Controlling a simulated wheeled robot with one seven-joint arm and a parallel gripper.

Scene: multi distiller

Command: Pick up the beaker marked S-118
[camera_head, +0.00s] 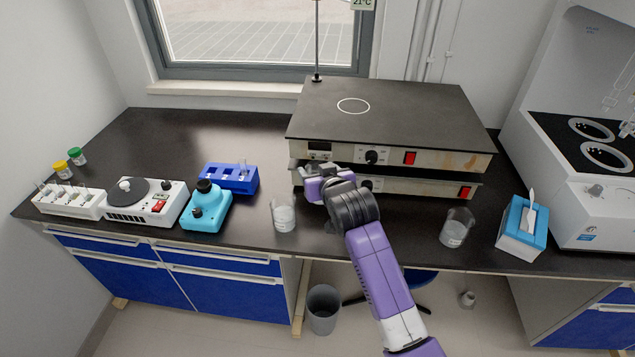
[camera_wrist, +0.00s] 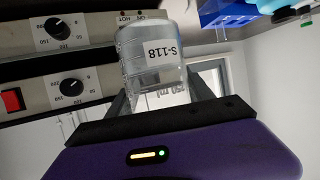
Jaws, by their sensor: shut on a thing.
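In the wrist view, a clear glass beaker with a white label reading S-118 (camera_wrist: 158,52) sits between the two dark fingers of my gripper (camera_wrist: 162,98). The label and the knob markings both appear upside down there, so the beaker looks upright. My gripper is shut on it. In the head view my gripper (camera_head: 318,176) is close in front of the left end of the stacked hotplates. The held beaker is not clearly visible there, and I cannot tell its height above the bench.
Another beaker (camera_head: 284,214) stands left of my gripper and one (camera_head: 457,229) stands to the right. The stacked hotplates (camera_head: 395,120) are close behind. A blue tube rack (camera_head: 230,180), turquoise device (camera_head: 206,207) and tissue box (camera_head: 522,230) stand along the bench. The back left bench is clear.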

